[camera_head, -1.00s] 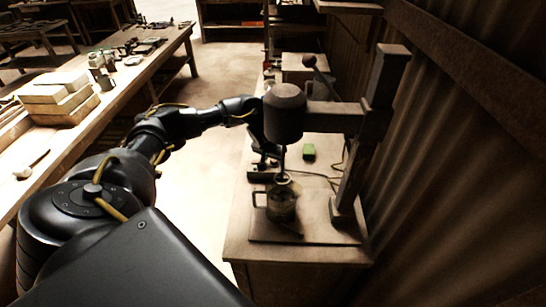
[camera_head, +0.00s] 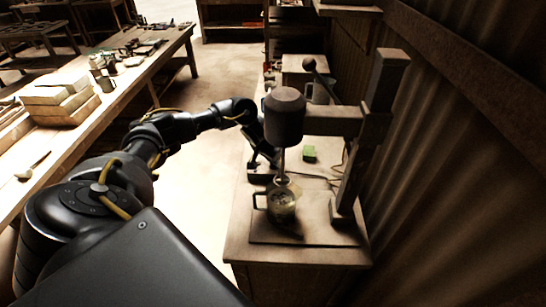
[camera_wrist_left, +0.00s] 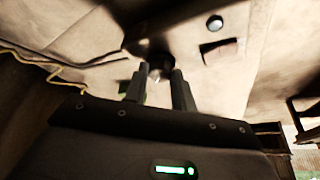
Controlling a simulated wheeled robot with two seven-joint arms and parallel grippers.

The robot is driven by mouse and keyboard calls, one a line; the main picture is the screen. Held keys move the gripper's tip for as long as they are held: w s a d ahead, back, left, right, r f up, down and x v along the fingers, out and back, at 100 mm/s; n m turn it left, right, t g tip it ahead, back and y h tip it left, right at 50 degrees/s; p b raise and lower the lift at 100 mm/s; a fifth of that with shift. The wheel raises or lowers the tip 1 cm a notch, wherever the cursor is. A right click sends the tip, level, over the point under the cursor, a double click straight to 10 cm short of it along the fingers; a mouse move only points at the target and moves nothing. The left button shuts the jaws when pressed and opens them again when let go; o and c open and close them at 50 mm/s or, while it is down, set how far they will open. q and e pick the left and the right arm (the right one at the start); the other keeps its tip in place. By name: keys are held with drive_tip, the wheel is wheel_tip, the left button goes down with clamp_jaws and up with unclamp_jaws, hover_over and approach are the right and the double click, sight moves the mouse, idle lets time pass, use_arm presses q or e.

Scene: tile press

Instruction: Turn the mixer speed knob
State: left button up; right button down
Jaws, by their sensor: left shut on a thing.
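The mixer has a dark motor head (camera_head: 284,115) on an upright stand, and its shaft runs down into a pot with a side handle (camera_head: 282,206). In the left wrist view, a dark round knob (camera_wrist_left: 158,64) sits between the fingertips of my left gripper (camera_wrist_left: 160,76). The gripper is shut on this knob. A round lit button (camera_wrist_left: 215,22) and a rocker switch (camera_wrist_left: 219,51) show on the pale surface near it. In the head view, my left gripper is mostly hidden behind the motor head. My right gripper is not in view.
The mixer stands on a bench (camera_head: 300,252) against a corrugated wall. A green block (camera_head: 309,153) and a cable lie behind the pot. A long wooden table (camera_head: 75,132) at left holds stacked pale slabs (camera_head: 58,98). Floor between table and bench is clear.

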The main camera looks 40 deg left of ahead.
use_arm(q)
drive_tip(key=m, duration=0.2)
drive_tip(key=m+h, duration=0.1)
drive_tip(key=m, duration=0.1)
drive_tip(key=shift+w+a+h, duration=0.1)
drive_tip(key=shift+a+h, duration=0.1)
drive_tip(key=shift+h, duration=0.1)
drive_tip(key=shift+w+a+m+g+h+b, duration=0.1)
drive_tip(key=shift+m+g+h+b, duration=0.2)
drive_tip(key=shift+m, duration=0.8)
drive_tip(key=shift+a+m+g+h+b, duration=0.1)
drive_tip(key=shift+m+g+h+b, duration=0.2)
drive_tip(key=shift+m, duration=0.8)
drive_tip(key=o, duration=1)
drive_tip(key=shift+a+r, duration=0.1)
drive_tip(key=shift+r, duration=0.4)
drive_tip(key=b+v, duration=0.1)
drive_tip(key=v, duration=0.8)
drive_tip(key=shift+s+a+r, duration=0.15)
drive_tip(key=shift+s+r, duration=0.1)
drive_tip(key=shift+r, duration=0.1)
